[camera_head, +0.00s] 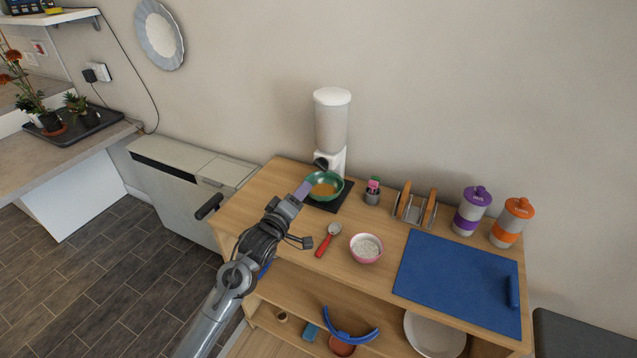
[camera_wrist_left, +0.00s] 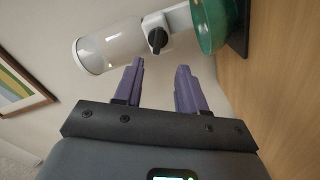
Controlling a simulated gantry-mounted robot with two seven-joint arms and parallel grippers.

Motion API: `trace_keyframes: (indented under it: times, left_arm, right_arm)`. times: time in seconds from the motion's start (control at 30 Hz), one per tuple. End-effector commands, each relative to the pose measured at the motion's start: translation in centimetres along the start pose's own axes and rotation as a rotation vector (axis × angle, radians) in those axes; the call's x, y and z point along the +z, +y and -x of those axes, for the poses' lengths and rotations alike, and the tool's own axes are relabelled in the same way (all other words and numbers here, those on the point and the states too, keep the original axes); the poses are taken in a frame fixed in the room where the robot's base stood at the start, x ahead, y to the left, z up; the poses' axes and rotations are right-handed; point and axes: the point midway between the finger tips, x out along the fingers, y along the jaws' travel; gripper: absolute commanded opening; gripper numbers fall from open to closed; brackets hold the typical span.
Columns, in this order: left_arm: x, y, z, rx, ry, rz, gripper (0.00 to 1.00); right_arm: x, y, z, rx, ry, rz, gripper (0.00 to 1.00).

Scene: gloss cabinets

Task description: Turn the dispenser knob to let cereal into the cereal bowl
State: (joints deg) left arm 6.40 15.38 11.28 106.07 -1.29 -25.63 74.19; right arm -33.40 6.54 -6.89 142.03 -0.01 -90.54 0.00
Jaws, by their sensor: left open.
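The cereal dispenser (camera_head: 331,125), white with a pale clear hopper, stands against the wall on the wooden cabinet. Its dark knob (camera_head: 320,163) is low on the front; in the left wrist view the knob (camera_wrist_left: 157,40) shows beyond the fingertips, between their lines and apart from them. The green cereal bowl (camera_head: 313,196) sits under the spout on a dark base, with orange-brown contents inside. It also shows in the left wrist view (camera_wrist_left: 212,28). My left gripper (camera_head: 304,189), with purple fingers, is open and empty near the bowl's left side. My right gripper is out of view.
A red-handled scoop (camera_head: 325,243) and a pink bowl (camera_head: 366,249) stand in front. A small holder (camera_head: 372,192), a rack (camera_head: 415,207), two lidded jars (camera_head: 471,212) (camera_head: 511,224) and a blue mat (camera_head: 458,278) are to the right. A beige wall (camera_head: 240,80) is behind.

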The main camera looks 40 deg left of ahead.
Motion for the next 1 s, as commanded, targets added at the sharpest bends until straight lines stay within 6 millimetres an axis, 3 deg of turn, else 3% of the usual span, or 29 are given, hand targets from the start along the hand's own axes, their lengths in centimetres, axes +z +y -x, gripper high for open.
trace_keyframes:
  times: [0.17,0.7,1.0]
  left_arm:
    - [-0.1,0.2,-1.5,0.007,0.004,0.001,0.4]
    - [-0.1,0.2,-9.4,0.005,0.003,0.001,0.4]
    - [0.0,0.2,-10.8,0.005,0.002,0.0,0.4]
  right_arm:
    - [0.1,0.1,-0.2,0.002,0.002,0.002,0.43]
    - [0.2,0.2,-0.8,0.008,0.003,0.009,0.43]
    - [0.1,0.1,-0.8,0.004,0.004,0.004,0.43]
